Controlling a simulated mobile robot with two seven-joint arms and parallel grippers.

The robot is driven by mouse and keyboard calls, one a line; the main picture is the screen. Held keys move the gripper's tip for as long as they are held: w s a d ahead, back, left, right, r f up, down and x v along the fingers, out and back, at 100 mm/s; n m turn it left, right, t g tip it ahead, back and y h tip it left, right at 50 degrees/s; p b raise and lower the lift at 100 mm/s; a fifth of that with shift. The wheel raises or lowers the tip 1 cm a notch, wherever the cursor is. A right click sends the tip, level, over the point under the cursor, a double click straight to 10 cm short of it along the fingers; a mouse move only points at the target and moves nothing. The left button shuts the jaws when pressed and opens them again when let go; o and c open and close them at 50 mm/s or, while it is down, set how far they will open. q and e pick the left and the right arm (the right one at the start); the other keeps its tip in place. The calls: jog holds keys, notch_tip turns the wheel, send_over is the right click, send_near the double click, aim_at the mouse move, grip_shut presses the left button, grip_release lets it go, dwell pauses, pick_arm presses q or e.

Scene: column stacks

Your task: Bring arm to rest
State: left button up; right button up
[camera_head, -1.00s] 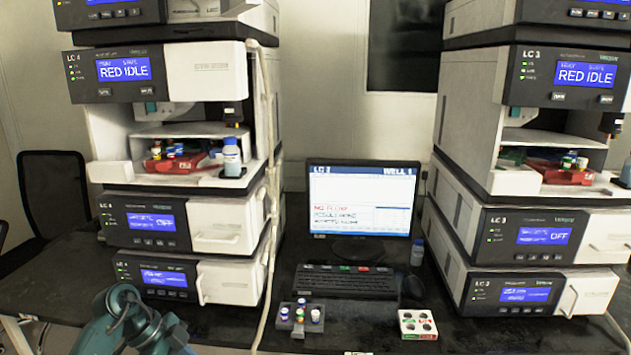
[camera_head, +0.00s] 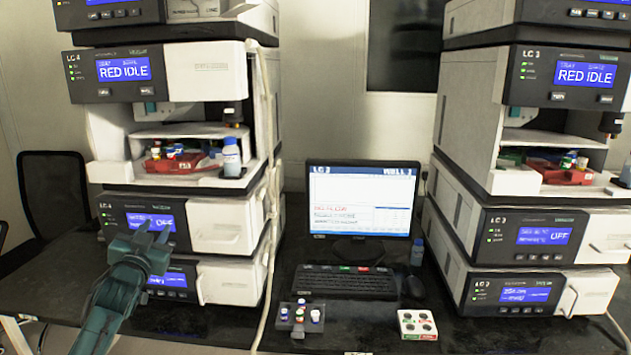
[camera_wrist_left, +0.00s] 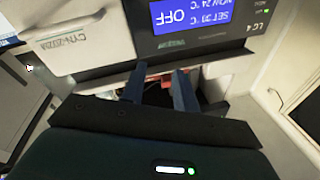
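My left gripper (camera_head: 153,235) is raised in front of the left stack, before the LC 4 module with the OFF display (camera_head: 152,222). Its two fingers point up and stand apart, with nothing seen held between them. In the left wrist view the fingers (camera_wrist_left: 158,84) are also apart, and part of a red thing shows beyond them. The OFF display shows upside down there. My left arm comes up from the bottom left over the dark bench. My right gripper is not in view.
A grey vial holder (camera_head: 299,318), a white rack (camera_head: 417,324), a keyboard (camera_head: 344,282) and a monitor (camera_head: 361,200) stand on the bench (camera_head: 240,325). A white tube hangs beside the stack.

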pick_arm(q)
jog(key=s+d+f+g+h, duration=0.1)
jog(key=s+d+f+g, duration=0.1)
jog(key=s+d+f, duration=0.4)
jog(key=s+d+f+m+g+h, duration=0.1)
jog(key=s+f, duration=0.3)
jog(key=f, duration=0.5)
jog(key=s+d+f+g+h, duration=0.1)
jog(key=s+d+f+g, duration=0.1)
jog(key=s+d+f, duration=0.4)
jog(key=s+d+f+g+h, duration=0.1)
jog(key=s+d+f, duration=0.3)
jog(key=s, duration=0.7)
jog(key=s+d+f+n+g+h, duration=0.1)
jog(key=s+d+f, duration=0.3)
jog(key=s, duration=0.8)
jog(key=shift+s+f+g, duration=0.3)
jog(key=shift+f+g, duration=0.15)
jog(key=shift+g, duration=0.45)
